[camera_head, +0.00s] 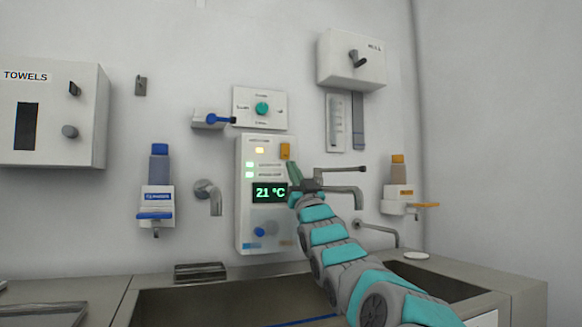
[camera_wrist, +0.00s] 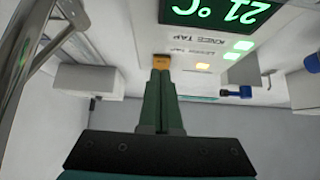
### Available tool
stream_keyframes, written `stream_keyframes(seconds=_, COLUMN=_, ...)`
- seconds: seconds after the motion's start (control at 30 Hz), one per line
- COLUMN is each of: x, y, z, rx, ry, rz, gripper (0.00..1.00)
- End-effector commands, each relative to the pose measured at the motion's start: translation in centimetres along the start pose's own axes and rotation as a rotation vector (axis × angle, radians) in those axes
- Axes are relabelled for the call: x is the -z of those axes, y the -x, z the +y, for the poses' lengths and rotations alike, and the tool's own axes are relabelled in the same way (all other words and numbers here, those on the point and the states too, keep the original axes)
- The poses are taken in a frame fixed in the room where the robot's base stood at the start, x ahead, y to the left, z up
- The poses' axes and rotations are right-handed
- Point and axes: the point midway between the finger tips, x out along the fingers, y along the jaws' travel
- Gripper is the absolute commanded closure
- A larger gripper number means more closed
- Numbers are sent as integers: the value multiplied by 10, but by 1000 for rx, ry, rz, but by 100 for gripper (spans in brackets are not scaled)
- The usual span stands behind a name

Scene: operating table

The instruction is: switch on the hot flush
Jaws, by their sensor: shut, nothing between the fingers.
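The white control panel (camera_head: 246,215) hangs on the wall above the sink. It has a lit green display reading 21 °C (camera_head: 270,192), several lit indicators, an orange switch (camera_head: 285,151) at its upper right and a blue knob (camera_head: 259,232) below. No label clearly reading hot flush is legible. My gripper (camera_head: 292,166) is shut and empty, its green fingers in front of the panel just below the orange switch. In the wrist view the fingertips (camera_wrist: 161,71) reach the lower edge of the orange switch (camera_wrist: 161,61); whether they touch cannot be told.
A tap (camera_head: 345,190) with a lever juts out just right of my gripper. A spout (camera_head: 212,196) and a blue-topped dispenser (camera_head: 158,195) are left of the panel. An orange-topped dispenser (camera_head: 398,190) is at right. A small panel with a green knob (camera_head: 262,108) sits above.

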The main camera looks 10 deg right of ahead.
Motion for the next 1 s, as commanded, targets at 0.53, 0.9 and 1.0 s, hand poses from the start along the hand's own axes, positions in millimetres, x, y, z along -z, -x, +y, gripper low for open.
stream_keyframes(seconds=0.53, x=3, y=47, z=1, rx=0, ry=-1, rz=4, gripper=100)
stream_keyframes(seconds=0.9, x=2, y=48, z=0, rx=0, ry=-1, rz=3, gripper=100)
stream_keyframes(seconds=1.0, x=2, y=48, z=0, rx=0, ry=-1, rz=3, gripper=100)
